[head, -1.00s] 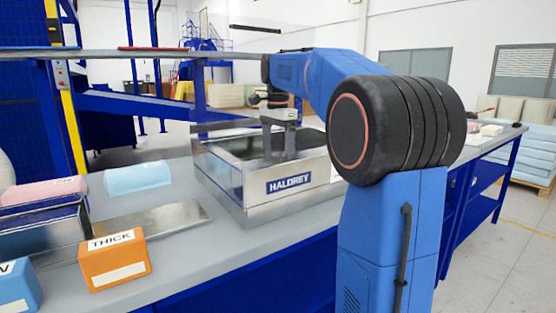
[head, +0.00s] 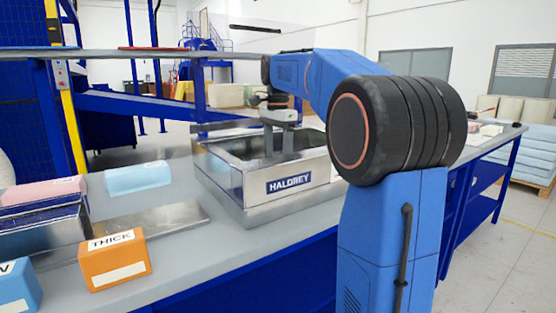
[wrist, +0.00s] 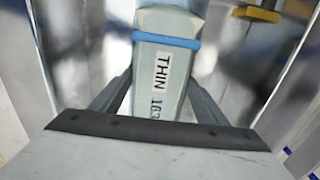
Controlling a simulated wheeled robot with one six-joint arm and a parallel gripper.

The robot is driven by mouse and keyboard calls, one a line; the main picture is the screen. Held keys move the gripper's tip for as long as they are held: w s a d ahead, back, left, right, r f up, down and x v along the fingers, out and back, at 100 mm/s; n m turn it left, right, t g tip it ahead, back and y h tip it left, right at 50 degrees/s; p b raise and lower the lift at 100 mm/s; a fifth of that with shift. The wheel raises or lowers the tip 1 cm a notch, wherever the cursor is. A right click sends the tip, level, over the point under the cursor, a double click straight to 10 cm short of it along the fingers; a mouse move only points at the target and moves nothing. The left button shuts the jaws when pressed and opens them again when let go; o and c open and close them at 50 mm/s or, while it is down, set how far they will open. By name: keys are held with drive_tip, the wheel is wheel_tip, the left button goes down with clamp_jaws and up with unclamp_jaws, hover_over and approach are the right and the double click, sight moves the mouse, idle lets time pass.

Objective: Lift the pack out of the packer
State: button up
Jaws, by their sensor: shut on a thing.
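The packer (head: 262,205) is an open-topped metal box labelled HALDREY on the grey bench in the head view. My gripper (head: 281,140) reaches down into its opening. The wrist view shows the pack (wrist: 165,75), a pale grey-green block with a blue band and a label reading THIN and a number. My gripper (wrist: 160,95) has one finger on each side of the pack and is shut on it. Shiny metal walls stand around the pack. Its lower end is hidden in both views, and I cannot tell whether it touches the floor of the box.
An orange block (head: 115,259) marked THICK, a blue block (head: 18,287), a light blue block (head: 138,178) and a pink block (head: 45,190) lie at left. A flat metal plate (head: 160,219) lies left of the packer. A shelf rail (head: 160,54) runs behind.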

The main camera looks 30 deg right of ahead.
drive_tip(key=shift+r, duration=0.15)
drive_tip(key=shift+r, duration=2.35)
drive_tip(key=shift+r, duration=0.15)
drive_tip(key=shift+r, duration=2.3)
drive_tip(key=shift+r, duration=0.2)
drive_tip(key=shift+r, duration=2.3)
